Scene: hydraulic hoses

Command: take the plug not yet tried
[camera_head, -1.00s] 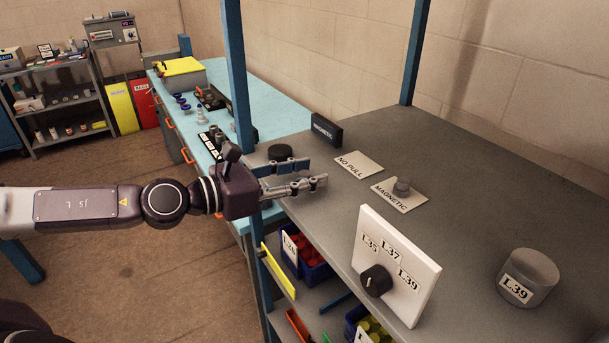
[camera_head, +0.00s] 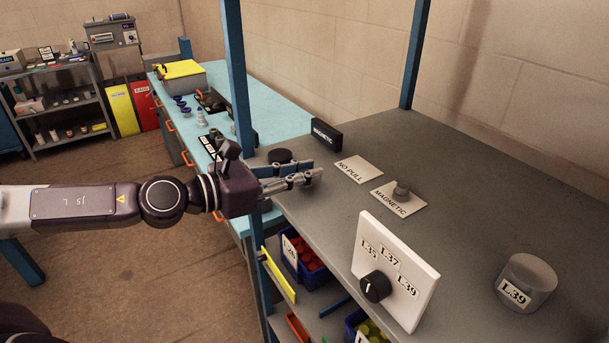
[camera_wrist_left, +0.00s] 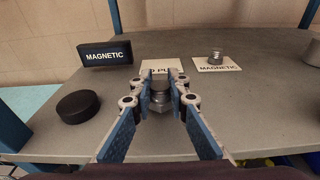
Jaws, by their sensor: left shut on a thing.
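My left gripper (camera_head: 314,173) reaches in low over the near left part of the grey bench. In the wrist view its fingers are shut on a grey metal plug (camera_wrist_left: 159,98) with a hex-like body. A second grey plug (camera_head: 402,190) stands upright on the card marked MAGNETIC (camera_head: 412,206), right of the gripper. The card marked NO PULL (camera_head: 360,168) lies just beyond the fingers, with no plug visible on it. My right gripper is not in view.
A black disc (camera_head: 280,156) and a black MAGNETIC block (camera_head: 326,134) are near the gripper. A white dial panel (camera_head: 412,262) stands at the bench's front edge. A grey L39 cylinder (camera_head: 527,282) is at right. A blue post (camera_head: 238,80) rises close behind my arm.

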